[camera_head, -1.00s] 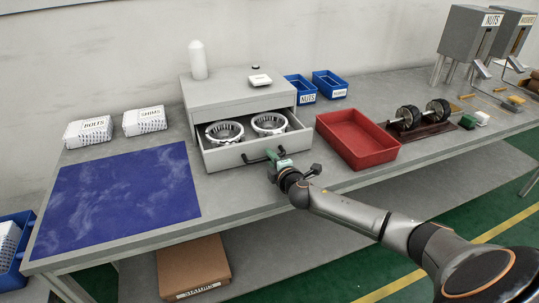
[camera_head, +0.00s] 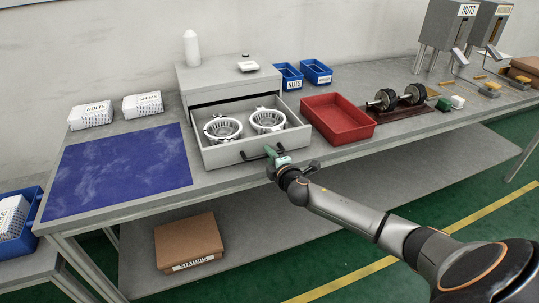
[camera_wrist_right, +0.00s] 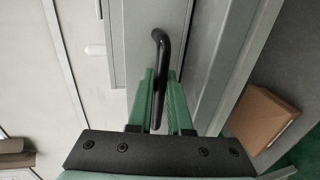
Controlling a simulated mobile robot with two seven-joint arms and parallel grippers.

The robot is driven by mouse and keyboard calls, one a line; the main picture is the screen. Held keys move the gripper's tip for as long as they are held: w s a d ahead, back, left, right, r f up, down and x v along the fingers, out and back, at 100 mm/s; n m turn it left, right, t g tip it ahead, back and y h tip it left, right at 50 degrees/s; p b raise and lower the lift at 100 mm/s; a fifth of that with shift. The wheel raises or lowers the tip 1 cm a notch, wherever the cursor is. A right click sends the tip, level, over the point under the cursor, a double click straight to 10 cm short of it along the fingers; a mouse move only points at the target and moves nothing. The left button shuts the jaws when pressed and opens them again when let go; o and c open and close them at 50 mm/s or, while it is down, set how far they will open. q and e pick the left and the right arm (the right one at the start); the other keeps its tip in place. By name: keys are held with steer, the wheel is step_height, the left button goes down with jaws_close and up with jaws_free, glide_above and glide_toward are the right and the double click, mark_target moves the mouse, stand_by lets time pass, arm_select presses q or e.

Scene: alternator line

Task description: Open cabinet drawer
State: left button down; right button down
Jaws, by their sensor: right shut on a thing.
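The grey cabinet (camera_head: 225,84) stands on the workbench with its drawer (camera_head: 222,156) pulled out. Two silver ring-shaped parts, a left one (camera_head: 222,130) and a right one (camera_head: 267,121), lie in the drawer. The black drawer handle (camera_head: 262,154) is on the drawer front and also shows in the right wrist view (camera_wrist_right: 161,50). My right gripper (camera_head: 277,156) is at the handle. In the wrist view its green fingers (camera_wrist_right: 159,95) are on either side of the handle, shut on it. My left gripper is not in view.
A red tray (camera_head: 340,135) stands right of the drawer. A blue mat (camera_head: 115,172) covers the bench at left. Blue bins (camera_head: 317,77) and a rotor assembly (camera_head: 400,98) stand behind and right. A cardboard box (camera_head: 188,240) is on the lower shelf.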

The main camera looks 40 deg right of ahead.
steer(key=c, duration=0.8)
jaws_free()
steer(key=shift+c, duration=0.2)
steer(key=v, duration=1.2)
steer(key=shift+s, duration=0.25)
steer(key=shift+r, duration=0.1)
steer(key=s+a+f+m+g+y, duration=0.6)
steer(key=s+a+f+m, duration=0.7)
steer(key=s+a+f, duration=0.7)
steer(key=shift+s+a+f+p, duration=0.2)
steer(key=shift+s+f+p, duration=0.25)
steer(key=shift+f, duration=0.4)
